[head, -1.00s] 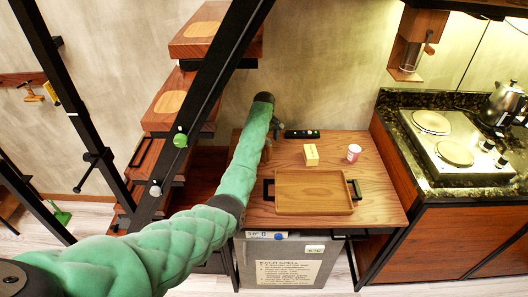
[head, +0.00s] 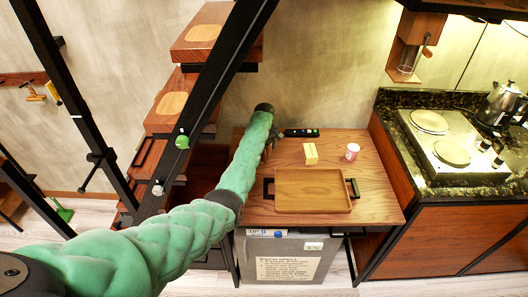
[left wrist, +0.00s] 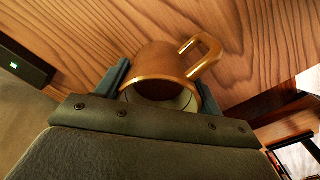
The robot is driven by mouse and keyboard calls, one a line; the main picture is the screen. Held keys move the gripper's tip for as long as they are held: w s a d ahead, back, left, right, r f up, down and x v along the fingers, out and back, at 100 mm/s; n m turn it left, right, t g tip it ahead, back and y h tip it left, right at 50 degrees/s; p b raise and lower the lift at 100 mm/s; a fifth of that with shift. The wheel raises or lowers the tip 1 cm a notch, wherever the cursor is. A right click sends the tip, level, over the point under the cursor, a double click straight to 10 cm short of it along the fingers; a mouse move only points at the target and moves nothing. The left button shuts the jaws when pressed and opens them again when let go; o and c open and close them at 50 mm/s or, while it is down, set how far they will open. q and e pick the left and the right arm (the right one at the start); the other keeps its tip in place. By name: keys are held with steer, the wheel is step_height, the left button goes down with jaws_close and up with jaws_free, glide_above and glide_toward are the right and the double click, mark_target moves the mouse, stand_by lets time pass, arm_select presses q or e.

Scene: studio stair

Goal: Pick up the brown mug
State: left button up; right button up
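The brown mug (left wrist: 160,62) shows in the left wrist view, with its rim towards the palm and its handle pointing up and right. My left gripper (left wrist: 163,82) has one finger on each side of the mug. The fingers look close to its wall, but I cannot tell whether they press on it. In the head view my left gripper (head: 270,146) is at the back left of the wooden table (head: 376,205), and the mug is mostly hidden behind my arm there. My right gripper is not in view.
A wooden tray (head: 312,190) with dark handles lies on the table. The stair's dark rail (head: 205,95) stands close left of my arm.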

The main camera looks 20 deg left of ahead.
arm_select(q)
steer(key=c, duration=0.5)
steer(key=shift+r, duration=0.25)
